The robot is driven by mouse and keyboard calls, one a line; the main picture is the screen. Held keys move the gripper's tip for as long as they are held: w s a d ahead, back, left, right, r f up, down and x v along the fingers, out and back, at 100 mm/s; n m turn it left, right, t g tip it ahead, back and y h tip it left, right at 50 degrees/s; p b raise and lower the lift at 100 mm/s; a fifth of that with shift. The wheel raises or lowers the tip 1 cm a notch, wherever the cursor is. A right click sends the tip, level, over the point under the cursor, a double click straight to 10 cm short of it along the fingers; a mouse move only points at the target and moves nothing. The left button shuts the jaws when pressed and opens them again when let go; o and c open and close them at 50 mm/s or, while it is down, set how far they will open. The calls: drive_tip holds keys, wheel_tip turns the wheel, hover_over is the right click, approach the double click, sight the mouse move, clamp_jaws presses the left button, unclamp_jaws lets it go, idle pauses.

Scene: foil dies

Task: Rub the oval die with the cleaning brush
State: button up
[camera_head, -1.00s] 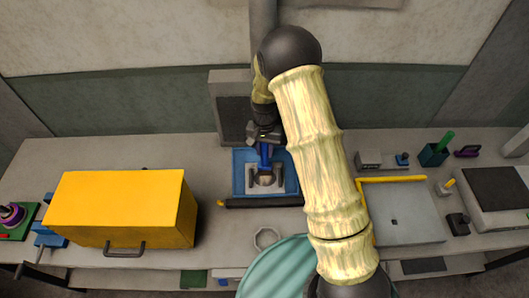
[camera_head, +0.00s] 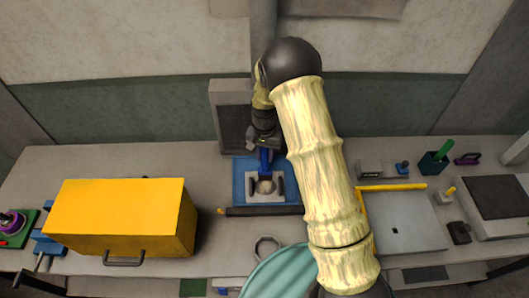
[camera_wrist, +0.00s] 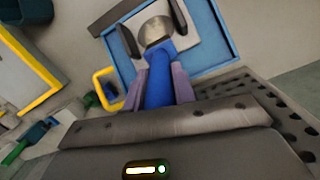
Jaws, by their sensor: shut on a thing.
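My gripper (camera_wrist: 163,82) is shut on the blue handle of the cleaning brush (camera_wrist: 158,78). In the head view the blue brush (camera_head: 265,160) points down from my wrist over the blue tray (camera_head: 243,193). A rounded grey metal piece, apparently the oval die (camera_wrist: 154,30), lies on a pale plate between two dark bars; it also shows in the head view (camera_head: 265,187). The brush's lower end overlaps the near edge of this piece in the wrist view. Its bristles are hidden, and I cannot tell whether they touch it.
A large yellow box (camera_head: 115,215) stands left of the tray. A dark bar (camera_head: 262,211) lies along the tray's front edge. A grey plate with a yellow bar (camera_head: 395,225) is to the right. An octagonal ring (camera_head: 266,246) lies in front. Small tools fill the far right.

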drive_tip(key=shift+s+a+f+b, duration=0.1)
drive_tip(key=shift+s+f+b, duration=0.2)
drive_tip(key=shift+s, duration=0.4)
drive_tip(key=shift+s+f+b, duration=0.15)
drive_tip(key=shift+s+f, duration=0.25)
drive_tip(key=shift+s, duration=0.3)
drive_tip(key=s+f, duration=0.1)
drive_tip(key=s+f+b, duration=0.1)
drive_tip(key=s, duration=0.1)
drive_tip(key=shift+s, duration=0.1)
wheel_tip(320, 180, up, 5)
drive_tip(key=s+p, duration=0.3)
drive_tip(key=shift+r, duration=0.15)
drive_tip(key=shift+a+r, duration=0.1)
